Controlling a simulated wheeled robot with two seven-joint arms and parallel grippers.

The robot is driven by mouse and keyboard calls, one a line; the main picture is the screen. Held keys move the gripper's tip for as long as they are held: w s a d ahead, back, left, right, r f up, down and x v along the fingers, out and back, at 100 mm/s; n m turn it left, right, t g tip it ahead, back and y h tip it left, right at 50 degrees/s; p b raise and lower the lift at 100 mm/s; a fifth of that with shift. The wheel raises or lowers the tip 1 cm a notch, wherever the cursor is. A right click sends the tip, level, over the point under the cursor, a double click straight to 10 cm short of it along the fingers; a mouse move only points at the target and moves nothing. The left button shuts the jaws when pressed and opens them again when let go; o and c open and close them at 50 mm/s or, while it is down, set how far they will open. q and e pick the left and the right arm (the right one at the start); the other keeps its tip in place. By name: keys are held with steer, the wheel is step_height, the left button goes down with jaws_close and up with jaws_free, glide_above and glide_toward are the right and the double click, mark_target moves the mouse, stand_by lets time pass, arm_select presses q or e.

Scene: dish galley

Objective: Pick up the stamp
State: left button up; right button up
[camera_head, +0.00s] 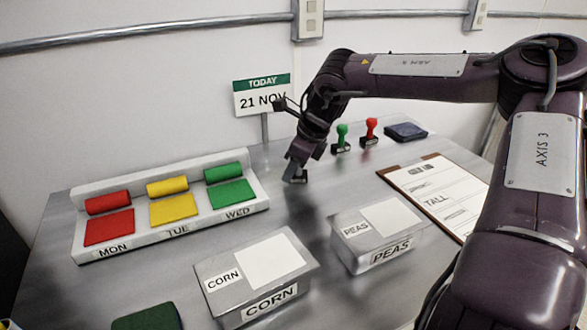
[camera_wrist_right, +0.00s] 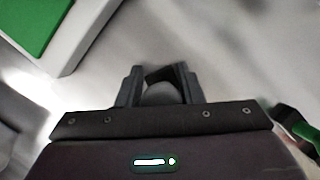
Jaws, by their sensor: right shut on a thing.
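My right gripper (camera_head: 293,168) points down at the steel table, to the right of the day rack, and is shut on a stamp. Only the stamp's dark base (camera_head: 298,178) shows below the fingers; its handle is hidden. In the right wrist view a dark piece (camera_wrist_right: 162,74) shows between the fingers (camera_wrist_right: 158,90). I cannot tell whether the base touches the table. A green-handled stamp (camera_head: 342,139) and a red-handled stamp (camera_head: 369,132) stand upright to the right of my gripper. My left gripper is not in view.
A rack (camera_head: 172,231) holds red, yellow and green pads and rolls. CORN (camera_head: 223,296) and PEAS (camera_head: 347,247) boxes stand in front. A clipboard (camera_head: 405,180) and dark pad (camera_head: 405,132) lie right. A "21 NOV" sign (camera_head: 263,97) stands behind. A green cloth (camera_head: 148,318) lies front left.

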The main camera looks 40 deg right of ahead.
steer(key=shift+r, duration=0.1)
